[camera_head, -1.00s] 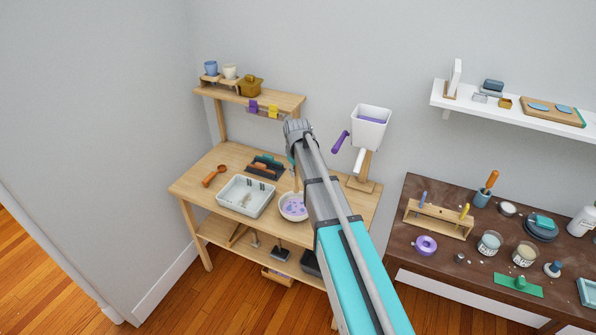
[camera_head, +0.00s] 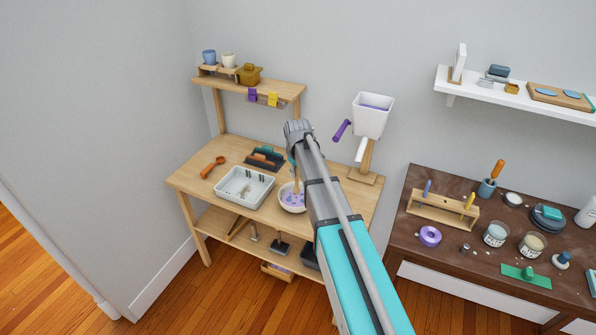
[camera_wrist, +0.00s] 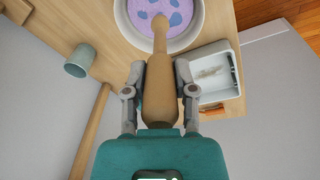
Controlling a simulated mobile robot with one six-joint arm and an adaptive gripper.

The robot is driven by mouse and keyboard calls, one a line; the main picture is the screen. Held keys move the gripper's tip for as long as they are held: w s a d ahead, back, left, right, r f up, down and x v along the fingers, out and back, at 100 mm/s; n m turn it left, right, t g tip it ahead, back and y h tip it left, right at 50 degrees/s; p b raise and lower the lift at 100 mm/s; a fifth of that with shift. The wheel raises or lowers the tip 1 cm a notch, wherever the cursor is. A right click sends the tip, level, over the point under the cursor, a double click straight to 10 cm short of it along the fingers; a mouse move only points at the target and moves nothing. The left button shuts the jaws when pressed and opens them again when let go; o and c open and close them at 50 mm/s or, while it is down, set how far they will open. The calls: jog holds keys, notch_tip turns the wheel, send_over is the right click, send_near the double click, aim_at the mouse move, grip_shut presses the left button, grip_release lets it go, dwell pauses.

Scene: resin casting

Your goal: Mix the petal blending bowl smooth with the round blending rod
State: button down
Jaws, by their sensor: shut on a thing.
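The petal blending bowl (camera_head: 284,204) is a white round bowl on the wooden bench, partly hidden behind my arm. In the wrist view the bowl (camera_wrist: 191,41) holds a lilac mix with separate blue-violet patches. My gripper (camera_wrist: 159,88) is shut on the round blending rod (camera_wrist: 158,103), a tan wooden rod with a thick handle. The rod's thin end reaches over the bowl and meets the mix in the picture; how deep it sits I cannot tell. In the head view a short piece of the rod (camera_head: 297,176) shows above the bowl.
A white tray (camera_head: 225,190) stands just left of the bowl. An orange spoon (camera_head: 209,168) and a dark rack (camera_head: 264,159) lie behind it. A white hopper (camera_head: 371,118) on a post stands right of my arm. A dark table (camera_head: 400,240) with several items is farther right.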

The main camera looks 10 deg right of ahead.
aim_at(297, 188)
jog(key=shift+w+f+b, duration=0.2)
jog(key=shift+f+b, duration=1.05)
jog(key=shift+f, duration=0.1)
jog(key=shift+w+f+b, duration=0.2)
jog(key=shift+f+b, duration=1)
jog(key=shift+f, duration=0.15)
